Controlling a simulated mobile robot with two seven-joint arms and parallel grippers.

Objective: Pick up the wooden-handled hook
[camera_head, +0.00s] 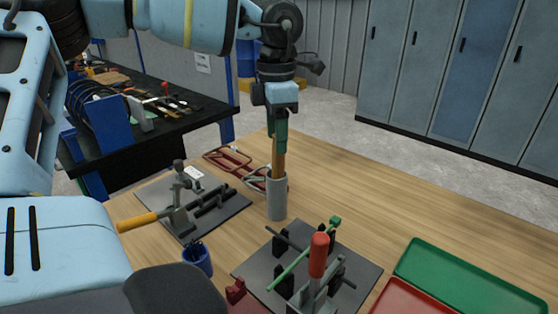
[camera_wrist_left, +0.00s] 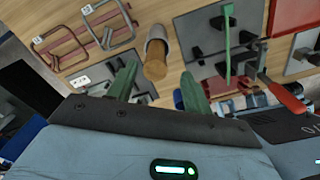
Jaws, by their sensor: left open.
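The wooden-handled hook (camera_head: 278,163) stands handle up in a grey cylindrical holder (camera_head: 277,202) on the table. Its hook end is hidden inside the holder. My left gripper (camera_head: 281,143) points down from above at the handle's top. In the left wrist view, the handle (camera_wrist_left: 154,66) shows between the two green fingers of my left gripper (camera_wrist_left: 158,72), which are spread with a gap on each side of it. The grey holder (camera_wrist_left: 157,38) lies beyond the handle. My right gripper is not in view.
Red-framed tools (camera_head: 228,159) lie behind the holder. A dark fixture plate (camera_head: 228,210) with a yellow-handled tool (camera_head: 137,222) is to the left. A blue cup (camera_head: 197,261) and another fixture (camera_head: 360,268) stand in front. A green tray (camera_head: 470,275) is at right; the back-right table is clear.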

